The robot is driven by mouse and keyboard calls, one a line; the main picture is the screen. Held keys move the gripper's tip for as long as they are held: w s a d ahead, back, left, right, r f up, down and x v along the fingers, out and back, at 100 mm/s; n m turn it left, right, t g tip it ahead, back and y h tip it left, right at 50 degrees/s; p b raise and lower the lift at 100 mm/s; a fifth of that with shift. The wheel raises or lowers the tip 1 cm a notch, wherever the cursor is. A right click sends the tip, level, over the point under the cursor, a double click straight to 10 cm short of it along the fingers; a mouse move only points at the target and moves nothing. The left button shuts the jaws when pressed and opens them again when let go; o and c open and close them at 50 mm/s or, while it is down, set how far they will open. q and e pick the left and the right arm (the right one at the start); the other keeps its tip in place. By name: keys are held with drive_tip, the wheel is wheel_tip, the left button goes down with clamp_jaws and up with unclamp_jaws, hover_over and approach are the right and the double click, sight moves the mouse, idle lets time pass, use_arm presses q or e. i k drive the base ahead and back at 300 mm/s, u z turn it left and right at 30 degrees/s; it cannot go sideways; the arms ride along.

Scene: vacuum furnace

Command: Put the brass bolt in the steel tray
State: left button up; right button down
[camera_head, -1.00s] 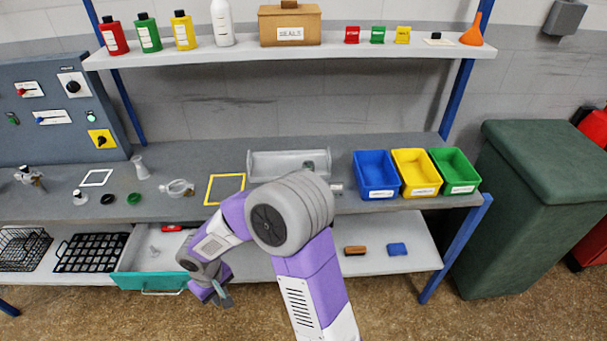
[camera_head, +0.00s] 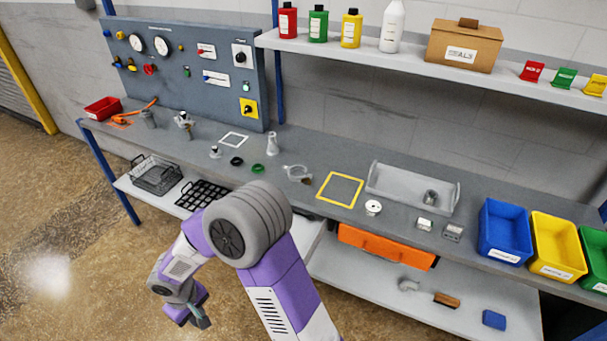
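One purple and white arm comes in from the bottom, which I take to be my right. Its gripper (camera_head: 200,318) hangs low at the lower left, over the floor in the picture and well apart from the tray. Its fingers are too small and dark to tell their opening. My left gripper is not in view.
Blue (camera_head: 505,232) and yellow (camera_head: 558,246) bins stand right. An orange drawer front (camera_head: 387,247) shows below the bench top. A control panel (camera_head: 190,70) stands back left. My arm hides part of the bench's front.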

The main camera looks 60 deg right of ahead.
sight(391, 185)
drive_tip(key=u, duration=0.45)
drive_tip(key=k, duration=1.2)
drive_tip(key=z, duration=2.05)
